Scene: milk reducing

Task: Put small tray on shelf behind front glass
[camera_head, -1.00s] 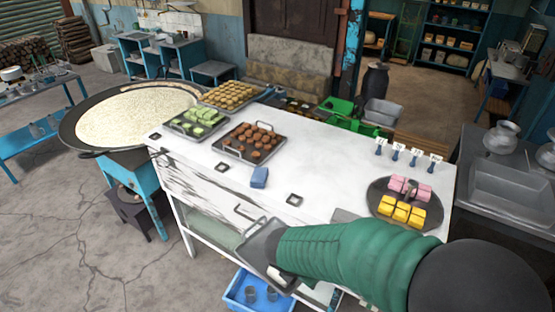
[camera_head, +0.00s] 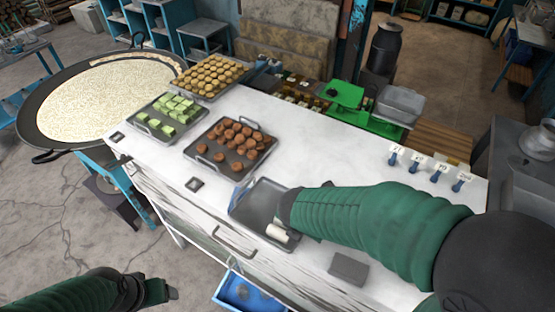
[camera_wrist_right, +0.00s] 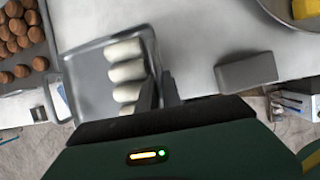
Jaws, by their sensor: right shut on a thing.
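My right gripper (camera_head: 288,218) is shut on the edge of a small grey metal tray (camera_head: 258,200) at the counter's front edge. I cannot tell whether the tray touches the counter. The shelf's glass front (camera_head: 188,238) shows only partly, below the counter's front edge.
Trays of brown sweets (camera_head: 232,147), green sweets (camera_head: 168,114) and yellow sweets (camera_head: 210,76) fill the counter's left end. A grey block (camera_head: 348,268) lies near the front edge. Label holders (camera_head: 440,170) stand at the right. A blue crate (camera_head: 240,292) is below.

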